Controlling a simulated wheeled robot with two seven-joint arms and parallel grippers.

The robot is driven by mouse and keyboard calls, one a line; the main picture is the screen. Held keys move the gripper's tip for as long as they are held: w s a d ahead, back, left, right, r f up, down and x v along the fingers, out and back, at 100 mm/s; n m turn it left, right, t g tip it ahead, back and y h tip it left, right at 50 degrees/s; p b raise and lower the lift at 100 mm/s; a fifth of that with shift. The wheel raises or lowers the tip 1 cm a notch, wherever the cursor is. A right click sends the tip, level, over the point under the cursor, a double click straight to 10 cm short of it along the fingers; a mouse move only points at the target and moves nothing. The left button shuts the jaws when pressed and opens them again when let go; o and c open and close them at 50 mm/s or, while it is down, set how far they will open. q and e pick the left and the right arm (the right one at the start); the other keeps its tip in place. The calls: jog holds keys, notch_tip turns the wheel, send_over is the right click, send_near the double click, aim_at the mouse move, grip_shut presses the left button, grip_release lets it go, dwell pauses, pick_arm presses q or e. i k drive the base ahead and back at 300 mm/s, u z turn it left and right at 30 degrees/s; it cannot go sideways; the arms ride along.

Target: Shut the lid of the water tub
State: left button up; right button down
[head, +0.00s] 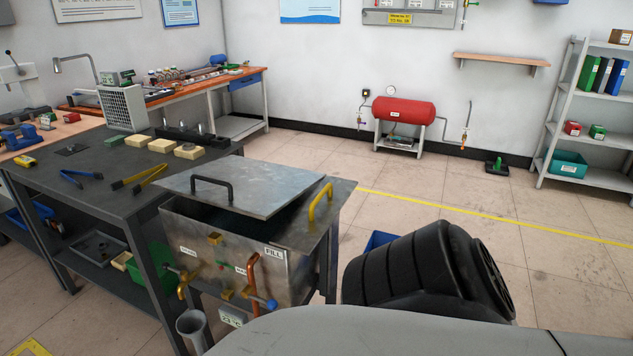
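The water tub (275,275) is a grey metal box in the head view, just right of the dark workbench, with a "FILL" label, taps and pipes on its front. Its lid (260,183) is a flat grey plate with a black handle (212,187) on its left part. A dark gap shows between the lid's near edge and the tub's front rim. I cannot tell whether the lid is tilted up or shifted. A yellow handle (320,203) stands at the tub top's right side. Neither gripper shows in the view.
The dark workbench (85,185) holds yellow-handled tongs (140,178), blue-handled tongs (82,178) and pale blocks (162,145). A red tank (404,112) stands by the back wall. The floor (420,185) beyond the tub is mostly clear.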

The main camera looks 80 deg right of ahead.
aim_at(256, 189)
jog(key=k, duration=0.45)
jog(key=z, duration=0.95)
